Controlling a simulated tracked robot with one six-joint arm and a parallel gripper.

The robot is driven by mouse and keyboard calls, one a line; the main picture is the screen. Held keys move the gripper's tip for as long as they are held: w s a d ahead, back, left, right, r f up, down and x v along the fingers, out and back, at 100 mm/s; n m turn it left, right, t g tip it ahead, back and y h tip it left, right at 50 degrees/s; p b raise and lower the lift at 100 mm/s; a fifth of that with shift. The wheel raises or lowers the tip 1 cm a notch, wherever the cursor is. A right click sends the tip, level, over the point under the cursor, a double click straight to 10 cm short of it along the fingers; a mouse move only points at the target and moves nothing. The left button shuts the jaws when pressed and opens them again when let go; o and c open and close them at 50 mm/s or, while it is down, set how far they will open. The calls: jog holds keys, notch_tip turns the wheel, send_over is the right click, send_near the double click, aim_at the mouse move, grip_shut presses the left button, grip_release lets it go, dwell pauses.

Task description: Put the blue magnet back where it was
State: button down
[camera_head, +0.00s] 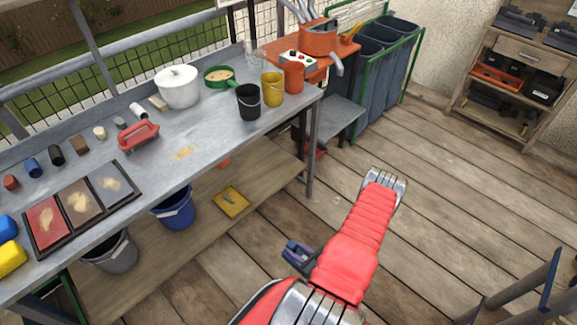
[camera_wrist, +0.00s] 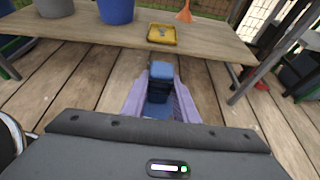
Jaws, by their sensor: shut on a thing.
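My gripper (camera_wrist: 160,105) is shut on a small dark blue block with a lighter blue top, the blue magnet (camera_wrist: 160,72). Its pale purple fingers stand on either side of the magnet in the wrist view. In the head view my gripper (camera_head: 298,253) shows small and partly hidden beside my red arm, over the floor and apart from the workbench. The magnet cannot be told clearly from the fingers there.
The grey workbench (camera_head: 205,140) holds a row of small coloured pieces, a framed tray (camera_head: 60,245), a red-handled tool (camera_head: 138,136), a white pot (camera_head: 178,88) and cups. Its lower shelf (camera_wrist: 215,45) bears buckets and a yellow tray (camera_wrist: 162,34). Plank floor (camera_head: 450,200) is open at right.

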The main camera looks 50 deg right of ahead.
jog(key=shift+w+a+r, duration=0.1)
jog(key=shift+w+r, duration=0.05)
jog(key=shift+r, duration=0.25)
jog(key=shift+w+a+r, duration=0.1)
jog(key=shift+w+r, duration=0.05)
jog(key=shift+r, duration=0.25)
jog(key=w+a+r+n+g+y, duration=0.1)
jog(key=w+a+r+n+y, duration=0.3)
jog(key=w+r, duration=0.55)
jog(key=w+a+r+n+y, duration=0.25)
jog(key=w+a+r, duration=0.4)
jog(key=r, duration=0.65)
jog(key=w+a+r+n+g+y, duration=0.2)
jog(key=w+a+r, duration=0.1)
jog(key=a+r, duration=0.5)
jog(key=w+a+r+n+g+y, duration=0.2)
jog(key=w+a+r+n+y, duration=0.1)
jog(key=a+r, duration=0.5)
jog(key=w+a, duration=0.1)
jog(key=a, duration=0.2)
jog(key=shift+w+a+r+y, duration=0.25)
jog(key=shift+a+y, duration=0.05)
jog(key=shift+y, duration=0.05)
